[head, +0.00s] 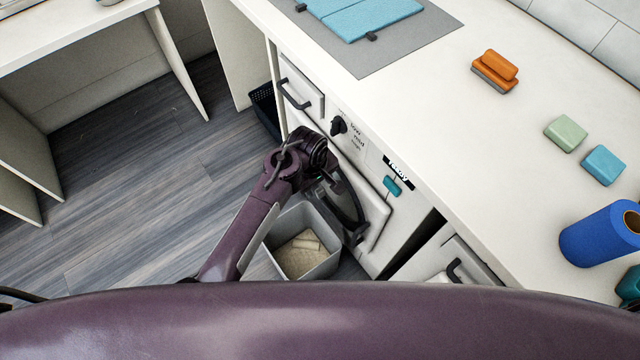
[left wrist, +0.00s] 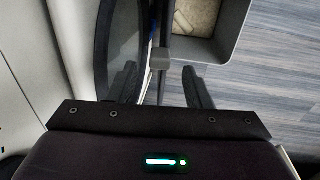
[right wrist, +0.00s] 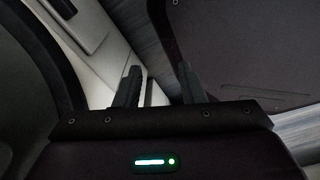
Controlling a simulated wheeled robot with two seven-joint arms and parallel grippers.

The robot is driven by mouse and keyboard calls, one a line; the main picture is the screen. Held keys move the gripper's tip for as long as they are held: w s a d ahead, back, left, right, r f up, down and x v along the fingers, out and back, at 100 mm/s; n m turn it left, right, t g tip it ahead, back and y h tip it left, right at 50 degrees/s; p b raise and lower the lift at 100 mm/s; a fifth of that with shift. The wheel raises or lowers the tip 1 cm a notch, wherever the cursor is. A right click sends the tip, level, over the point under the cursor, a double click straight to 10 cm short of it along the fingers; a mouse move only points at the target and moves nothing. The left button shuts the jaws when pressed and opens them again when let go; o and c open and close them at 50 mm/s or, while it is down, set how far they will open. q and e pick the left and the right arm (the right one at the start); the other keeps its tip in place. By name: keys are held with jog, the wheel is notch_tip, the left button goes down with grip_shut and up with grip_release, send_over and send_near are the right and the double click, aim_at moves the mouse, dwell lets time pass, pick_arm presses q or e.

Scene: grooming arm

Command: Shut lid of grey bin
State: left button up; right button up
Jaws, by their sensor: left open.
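The grey bin (head: 268,262) stands open on the floor beside the cabinet front, with light, tan contents inside. The bin also shows in the left wrist view (left wrist: 236,40). My left gripper (head: 352,236) reaches down between the bin and the white appliance front. In the left wrist view its fingers (left wrist: 163,86) are apart. A narrow upright edge with a small grey tab (left wrist: 158,57) shows between them; it may be the lid seen edge-on, but I cannot tell for sure or whether the fingers touch it. My right gripper (right wrist: 160,86) is open and empty, away from the bin.
A dark round panel (left wrist: 122,45) is close beside the left fingers. The appliance front carries a knob (head: 338,125) and handle (head: 294,94). Sponges (head: 566,134) and a blue roll (head: 596,236) lie on the counter (head: 440,120). The floor (head: 150,190) left of the bin is clear.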

aim_at(319, 190)
pick_arm(q)
jog(key=f, duration=0.4)
jog(key=shift+w+d+f+b, duration=0.2)
jog(key=shift+f+b, duration=0.1)
jog(key=shift+f, duration=0.1)
jog(key=shift+c, duration=0.2)
grip_shut()
